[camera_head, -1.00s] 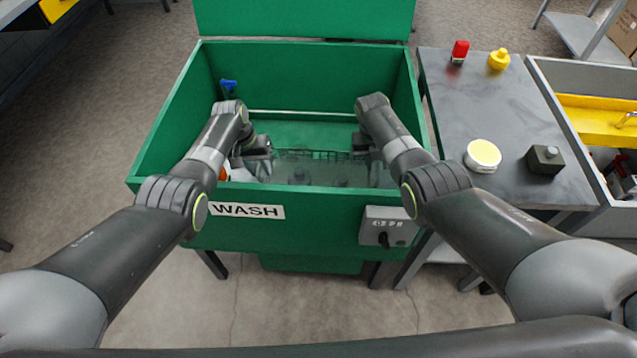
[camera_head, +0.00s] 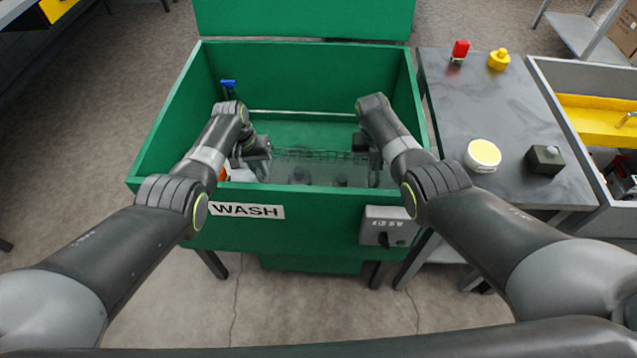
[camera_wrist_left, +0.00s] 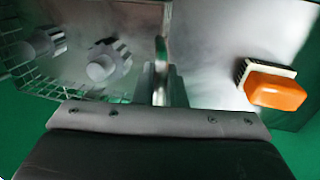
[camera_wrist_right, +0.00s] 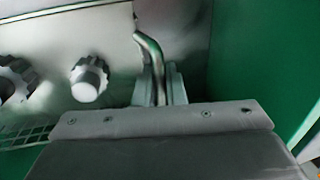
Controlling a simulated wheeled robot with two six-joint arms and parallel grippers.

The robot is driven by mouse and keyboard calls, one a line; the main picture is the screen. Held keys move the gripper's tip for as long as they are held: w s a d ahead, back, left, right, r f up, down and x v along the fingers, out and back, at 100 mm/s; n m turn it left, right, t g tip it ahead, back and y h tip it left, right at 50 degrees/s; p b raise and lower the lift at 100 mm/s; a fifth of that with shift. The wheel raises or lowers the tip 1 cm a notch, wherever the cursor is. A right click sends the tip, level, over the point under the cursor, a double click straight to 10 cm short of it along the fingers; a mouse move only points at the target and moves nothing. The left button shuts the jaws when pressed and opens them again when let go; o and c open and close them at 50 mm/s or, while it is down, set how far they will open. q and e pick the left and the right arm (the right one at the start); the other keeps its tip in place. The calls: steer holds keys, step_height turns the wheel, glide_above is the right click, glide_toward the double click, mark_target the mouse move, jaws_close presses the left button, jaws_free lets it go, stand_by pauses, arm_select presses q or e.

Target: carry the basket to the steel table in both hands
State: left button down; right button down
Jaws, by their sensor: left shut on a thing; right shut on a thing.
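The wire basket (camera_head: 315,155) is inside the green wash tub (camera_head: 160,130), between my two arms. Several grey gear-like parts (camera_wrist_left: 110,62) lie in it. My left gripper (camera_head: 262,148) is shut on the basket's left handle, a bent metal bar that shows in the left wrist view (camera_wrist_left: 160,60). My right gripper (camera_head: 365,145) is shut on the right handle, seen in the right wrist view (camera_wrist_right: 152,55). The tub's front wall hides the basket's lower part. The steel table (camera_head: 500,115) stands right of the tub.
An orange brush (camera_wrist_left: 275,90) lies in the tub left of the basket. The tub's lid stands open.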

arm_select(q)
steer(key=shift+w+r, duration=0.1)
steer(key=shift+r, duration=0.2)
arm_select(e)
steer(key=shift+w+r, duration=0.1)
steer(key=shift+r, duration=0.15)
